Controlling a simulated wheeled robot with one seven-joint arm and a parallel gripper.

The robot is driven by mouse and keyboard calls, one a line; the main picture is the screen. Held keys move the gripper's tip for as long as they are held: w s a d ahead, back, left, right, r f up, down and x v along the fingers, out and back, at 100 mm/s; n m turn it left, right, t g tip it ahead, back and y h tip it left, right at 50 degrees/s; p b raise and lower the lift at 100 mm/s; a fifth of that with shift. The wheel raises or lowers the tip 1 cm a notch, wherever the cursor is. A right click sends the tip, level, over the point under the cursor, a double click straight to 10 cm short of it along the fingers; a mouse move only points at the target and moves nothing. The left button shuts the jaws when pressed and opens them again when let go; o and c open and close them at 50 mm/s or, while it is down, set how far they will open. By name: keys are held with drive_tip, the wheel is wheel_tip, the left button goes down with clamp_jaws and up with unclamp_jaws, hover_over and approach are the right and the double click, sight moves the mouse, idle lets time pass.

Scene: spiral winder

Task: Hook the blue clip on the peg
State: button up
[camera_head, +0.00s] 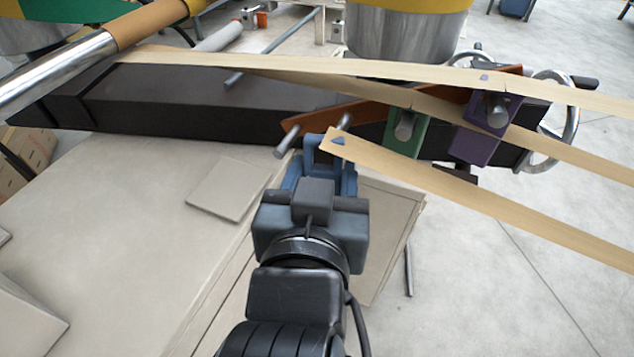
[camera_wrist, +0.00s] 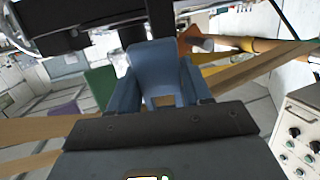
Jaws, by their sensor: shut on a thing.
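My gripper (camera_head: 321,176) is shut on the blue clip (camera_head: 338,141), which stands up between the fingers. The clip fills the middle of the wrist view (camera_wrist: 153,62). A tan strip's end lies at the clip, and the strip runs off to the lower right. A bare peg (camera_head: 287,140) sticks out of the brown bar (camera_head: 300,121) just left of the clip. Another bare peg (camera_head: 345,122) stands just beyond the clip's top. I cannot tell whether clip and peg touch; the clip does not appear to be hung on either peg.
A green clip (camera_head: 410,143) and a purple clip (camera_head: 474,143) hang on pegs to the right, with tan strips. A black beam (camera_head: 190,105) lies behind. A metal ring handle (camera_head: 572,105) is at far right. Grey panels (camera_head: 228,187) lie at left.

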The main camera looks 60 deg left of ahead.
drive_tip(key=shift+w+a+f+b, duration=0.1)
drive_tip(key=shift+w+a+b, duration=0.15)
drive_tip(key=shift+w+a, duration=0.6)
drive_tip(key=shift+w+a+f+b, duration=0.1)
drive_tip(key=shift+w+a+b, duration=0.15)
drive_tip(key=shift+w+a, duration=0.55)
drive_tip(key=shift+w+a+f, duration=0.2)
drive_tip(key=shift+w+f, duration=0.05)
drive_tip(key=shift+w, duration=0.4)
drive_tip(key=shift+f, duration=0.1)
drive_tip(key=o, duration=1.1)
drive_tip(key=v, duration=0.7)
drive_tip(key=shift+s+d, duration=0.25)
drive_tip(key=shift+d, duration=0.05)
